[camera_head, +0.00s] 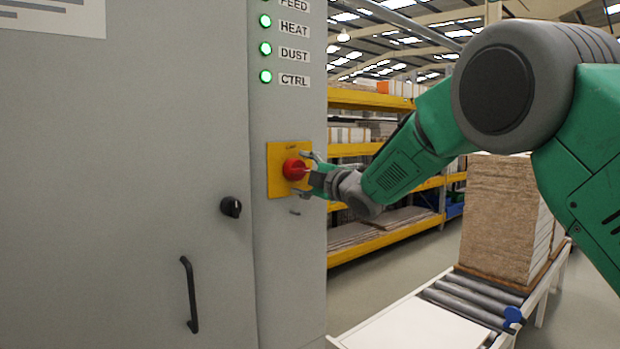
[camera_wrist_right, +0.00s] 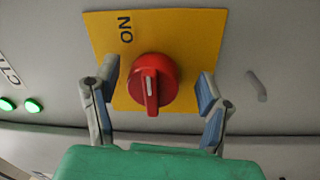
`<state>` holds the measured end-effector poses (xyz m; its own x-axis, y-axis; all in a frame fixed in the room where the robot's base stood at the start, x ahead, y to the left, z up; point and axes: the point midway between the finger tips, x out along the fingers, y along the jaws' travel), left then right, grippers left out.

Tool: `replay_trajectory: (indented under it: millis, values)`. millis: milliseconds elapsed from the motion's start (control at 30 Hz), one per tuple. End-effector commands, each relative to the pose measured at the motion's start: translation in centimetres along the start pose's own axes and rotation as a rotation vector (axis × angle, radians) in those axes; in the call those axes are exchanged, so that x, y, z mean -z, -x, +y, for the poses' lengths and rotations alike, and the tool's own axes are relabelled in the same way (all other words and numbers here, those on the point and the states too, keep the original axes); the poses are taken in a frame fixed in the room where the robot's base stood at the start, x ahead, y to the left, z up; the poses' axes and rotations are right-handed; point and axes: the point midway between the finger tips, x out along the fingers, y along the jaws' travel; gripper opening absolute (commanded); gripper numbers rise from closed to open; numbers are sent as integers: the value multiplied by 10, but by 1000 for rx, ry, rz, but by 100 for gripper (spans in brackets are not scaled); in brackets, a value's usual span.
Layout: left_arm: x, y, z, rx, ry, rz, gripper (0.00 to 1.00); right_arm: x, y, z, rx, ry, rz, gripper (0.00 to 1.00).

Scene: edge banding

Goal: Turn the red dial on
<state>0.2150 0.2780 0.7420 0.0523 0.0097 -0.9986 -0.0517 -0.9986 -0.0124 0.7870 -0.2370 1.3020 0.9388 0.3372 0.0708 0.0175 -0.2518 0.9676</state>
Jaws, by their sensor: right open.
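The red dial (camera_head: 294,169) sits on a yellow plate (camera_head: 274,181) on the front of the grey cabinet. In the right wrist view the dial (camera_wrist_right: 153,82) shows a raised grip with a white mark, pointing toward the gripper's palm, away from the "ON" label (camera_wrist_right: 125,27) on the yellow plate (camera_wrist_right: 205,30). My right gripper (camera_head: 306,172) is at the dial in the head view. In the right wrist view its two fingers (camera_wrist_right: 158,95) stand open on either side of the dial, with gaps between them and it. My left gripper is not in view.
Green lit lamps (camera_head: 265,48) with labels are above the plate. A black knob (camera_head: 231,207) and a black handle (camera_head: 189,295) are on the cabinet door. A roller conveyor (camera_head: 465,300) with stacked boards (camera_head: 500,215) stands at the right, and yellow shelving (camera_head: 385,240) is behind.

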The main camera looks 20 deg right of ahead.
Motion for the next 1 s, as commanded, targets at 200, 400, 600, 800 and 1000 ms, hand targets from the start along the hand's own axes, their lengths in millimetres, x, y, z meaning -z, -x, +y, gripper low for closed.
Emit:
replay_trajectory:
  millis: [200, 400, 600, 800, 1000]
  values:
    - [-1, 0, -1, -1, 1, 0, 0, 1, 26, 2, -2, 1, -1, 65]
    - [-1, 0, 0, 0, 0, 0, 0, -3, 70, 2, -3, -2, -3, 65]
    - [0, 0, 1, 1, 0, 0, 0, -8, 106, 1, -2, -5, -5, 65]
    - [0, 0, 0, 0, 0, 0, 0, -7, 122, 1, -2, -4, -4, 65]
    - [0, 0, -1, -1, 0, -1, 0, -6, 123, 0, -1, -3, -3, 65]
